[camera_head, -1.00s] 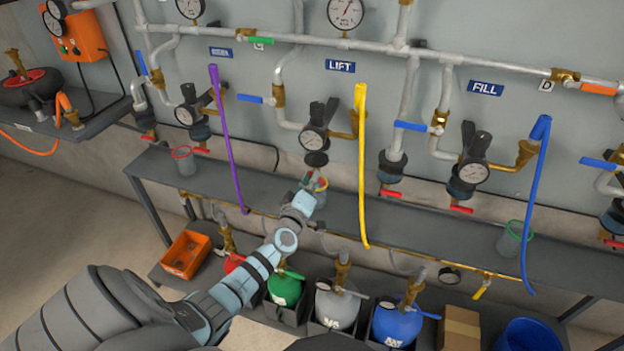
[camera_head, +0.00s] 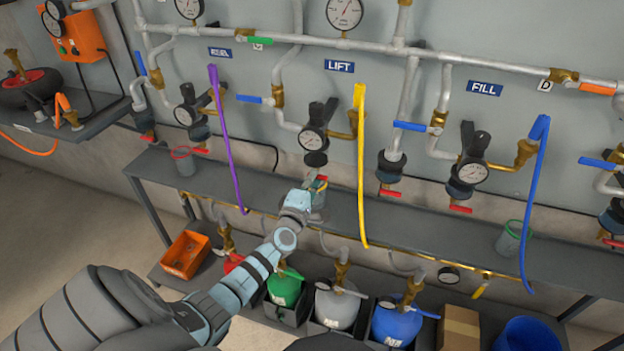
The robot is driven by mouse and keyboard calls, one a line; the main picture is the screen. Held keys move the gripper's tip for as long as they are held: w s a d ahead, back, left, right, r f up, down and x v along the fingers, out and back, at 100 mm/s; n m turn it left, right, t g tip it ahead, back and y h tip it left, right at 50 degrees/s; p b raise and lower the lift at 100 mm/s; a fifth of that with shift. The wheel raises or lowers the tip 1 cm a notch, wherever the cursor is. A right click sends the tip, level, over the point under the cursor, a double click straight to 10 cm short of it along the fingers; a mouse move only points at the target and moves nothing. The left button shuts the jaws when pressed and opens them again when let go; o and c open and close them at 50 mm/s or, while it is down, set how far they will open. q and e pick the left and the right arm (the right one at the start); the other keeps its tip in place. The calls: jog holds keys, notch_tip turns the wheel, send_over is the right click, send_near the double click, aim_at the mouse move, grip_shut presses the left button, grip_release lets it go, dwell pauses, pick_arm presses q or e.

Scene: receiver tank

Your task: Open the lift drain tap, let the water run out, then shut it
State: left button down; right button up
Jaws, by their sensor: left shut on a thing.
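The lift filter-regulator hangs on the wall under the LIFT sign (camera_head: 339,66), with a round gauge (camera_head: 311,140) and a dark bowl (camera_head: 316,159). My left gripper (camera_head: 316,183) is just below this bowl, shut on the lift drain tap. A little red of the tap (camera_head: 322,178) shows at the fingers; the rest is hidden, so I cannot tell its lever angle. A grey cup (camera_head: 319,201) is partly visible behind and below the fingers. No running water can be made out. My right gripper is out of view.
A yellow hose (camera_head: 361,170) hangs close to the right, and a purple hose (camera_head: 227,145) to the left. The grey shelf (camera_head: 420,225) runs below. A red-rimmed cup (camera_head: 184,162) and a green-rimmed cup (camera_head: 513,238) stand on it.

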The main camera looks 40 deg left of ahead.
pick_arm(q)
jog(key=shift+f, duration=0.1)
jog(key=c, duration=1.7)
grip_release()
jog(key=v, duration=0.8)
